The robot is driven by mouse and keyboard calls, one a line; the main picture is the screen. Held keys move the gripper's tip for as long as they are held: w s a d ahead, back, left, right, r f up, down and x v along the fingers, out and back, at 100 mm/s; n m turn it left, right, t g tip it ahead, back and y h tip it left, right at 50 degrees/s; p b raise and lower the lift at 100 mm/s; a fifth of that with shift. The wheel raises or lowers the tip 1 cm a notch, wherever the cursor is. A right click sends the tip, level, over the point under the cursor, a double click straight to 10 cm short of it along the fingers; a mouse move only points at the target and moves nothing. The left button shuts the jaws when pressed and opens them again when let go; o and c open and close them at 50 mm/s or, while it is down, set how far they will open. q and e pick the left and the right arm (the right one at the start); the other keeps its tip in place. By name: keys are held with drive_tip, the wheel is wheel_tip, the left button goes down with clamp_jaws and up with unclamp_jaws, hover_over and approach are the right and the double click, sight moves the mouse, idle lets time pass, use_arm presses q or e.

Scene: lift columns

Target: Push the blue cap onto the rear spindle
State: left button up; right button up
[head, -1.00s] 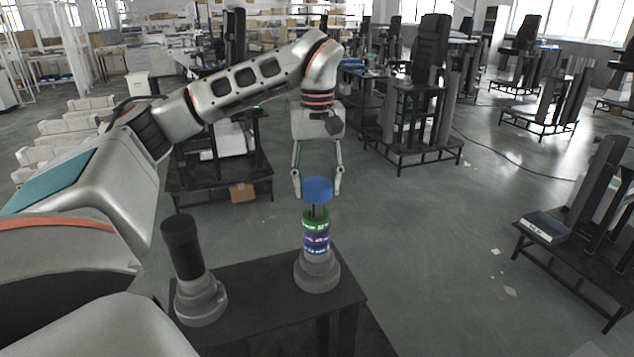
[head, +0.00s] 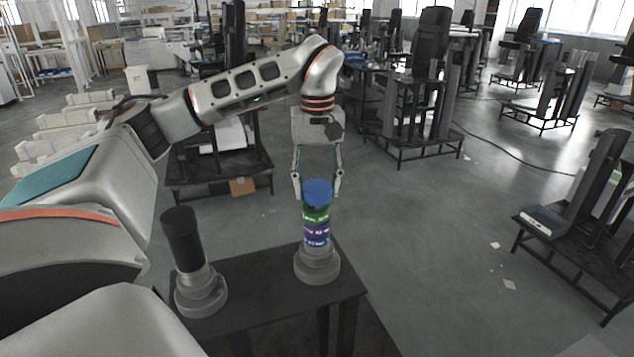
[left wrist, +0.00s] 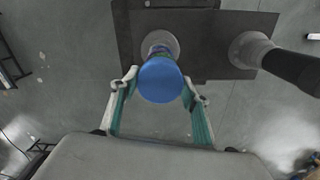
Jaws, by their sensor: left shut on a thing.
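The blue cap (head: 317,192) sits upright at the top of the rear spindle, directly above its green band, with no clear gap showing. The rear spindle (head: 317,264) has a grey stepped base and green, purple and blue bands. My left gripper (head: 318,187) is shut on the blue cap, one finger at each side. In the left wrist view the cap (left wrist: 160,80) sits between the teal-backed fingers and hides most of the spindle. My right gripper is not in view.
A second grey spindle with a tall black top (head: 182,238) stands to the left on the same dark table (head: 265,291). Open floor lies to the right of the table. A dark bench (head: 575,243) stands further right, and more dark stands are behind.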

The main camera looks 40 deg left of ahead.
use_arm(q)
drive_tip(key=o, duration=1.2)
wheel_tip(320, 180, up, 12)
idle(0.6)
